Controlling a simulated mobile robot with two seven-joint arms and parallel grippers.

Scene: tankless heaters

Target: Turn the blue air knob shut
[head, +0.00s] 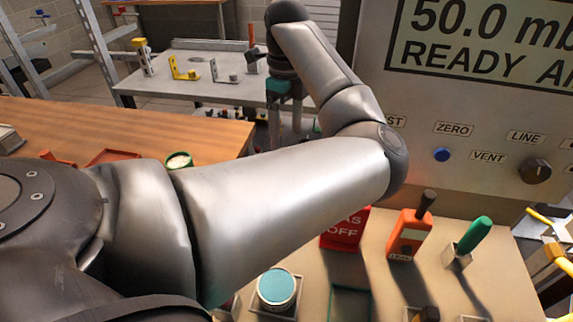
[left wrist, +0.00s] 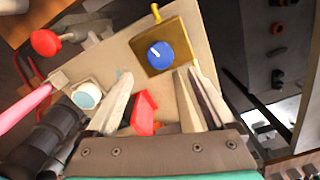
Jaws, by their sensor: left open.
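In the left wrist view the blue knob (left wrist: 168,54) is round with a white pointer line and sits on a brass-coloured square block (left wrist: 150,35). A short yellow stub sticks out of the block's far side. My left gripper (left wrist: 155,76) is open, its two pale fingers pointing toward the block, with the knob beyond the gap between the tips. I see no contact with the knob. In the head view my left gripper (head: 286,128) hangs beyond my arm, fingers apart. I cannot make out the knob on its brass block there. My right gripper is not in view.
A grey panel (head: 480,187) with a display, small blue button (head: 442,154) and black dial (head: 535,170) stands at right. A red GAS OFF sign (head: 344,230), orange tester (head: 407,235) and green-handled tool (head: 473,237) are on the bench. A wooden table (head: 120,125) is at left.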

